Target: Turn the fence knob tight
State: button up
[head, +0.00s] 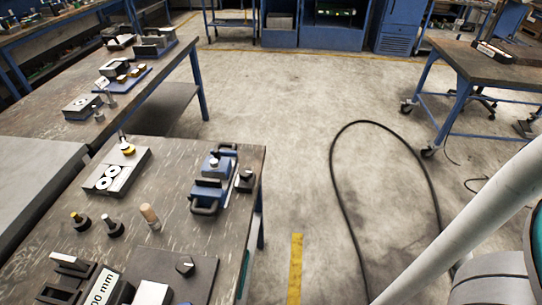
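A black knob with a pointed grip (185,265) stands on a dark flat plate (203,270) at the front of the near workbench. It looks like the fence knob, but I cannot be sure. I cannot tell whether it is tight. A white-topped block (152,293) and a block labelled "00 mm" (102,287), cut off by the frame edge, are beside the plate. My gripper is not in view; only pale parts of my arm show at the lower right, well apart from the bench.
A black cable (338,195) loops over the open floor. A wheeled table (490,65) stands at the upper right.

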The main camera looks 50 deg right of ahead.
aim_at(245, 174)
jog(key=z, duration=0.4)
jog(key=k, duration=0.15)
jog(key=i+l+u, duration=0.3)
jog(key=i+l, duration=0.15)
jog(key=l, duration=0.3)
jog(key=i+l+u, duration=0.2)
jog(key=l, duration=0.2)
